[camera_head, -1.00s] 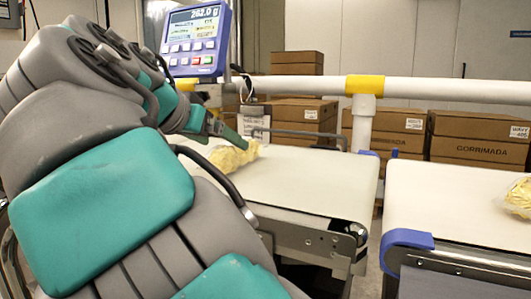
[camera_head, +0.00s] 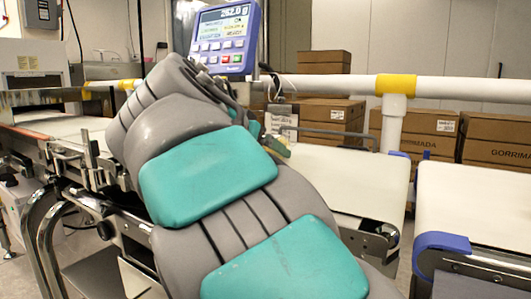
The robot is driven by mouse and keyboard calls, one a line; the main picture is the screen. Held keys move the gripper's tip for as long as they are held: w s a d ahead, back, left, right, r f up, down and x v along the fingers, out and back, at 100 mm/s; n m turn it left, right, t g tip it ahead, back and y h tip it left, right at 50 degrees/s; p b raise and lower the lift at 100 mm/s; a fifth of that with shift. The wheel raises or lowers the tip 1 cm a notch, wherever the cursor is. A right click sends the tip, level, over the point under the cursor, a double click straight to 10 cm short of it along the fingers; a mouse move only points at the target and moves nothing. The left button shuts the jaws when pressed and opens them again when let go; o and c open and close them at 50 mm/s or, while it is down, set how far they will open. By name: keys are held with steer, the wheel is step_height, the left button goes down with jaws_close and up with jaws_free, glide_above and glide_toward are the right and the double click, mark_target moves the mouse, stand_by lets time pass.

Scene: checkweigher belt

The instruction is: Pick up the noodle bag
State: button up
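A small pale yellow sliver, which looks like the noodle bag (camera_head: 283,150), shows just past my arm at the left end of the white belt. The rest of it is hidden behind my grey and teal arm. Of my gripper (camera_head: 257,130), only a bit of teal shows beside the sliver. I cannot see both fingers, nor whether they are open, shut or touching the bag.
The white belt (camera_head: 350,183) is bare to the right of my arm. A second belt (camera_head: 470,200) lies across a gap. A rail (camera_head: 455,90) and the weight display (camera_head: 225,38) stand behind. Cardboard boxes (camera_head: 425,133) are stacked beyond. Metal conveyor framework (camera_head: 85,170) is at left.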

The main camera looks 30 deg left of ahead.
jaws_close()
stand_by(0.5)
steer(key=shift+r, duration=0.15)
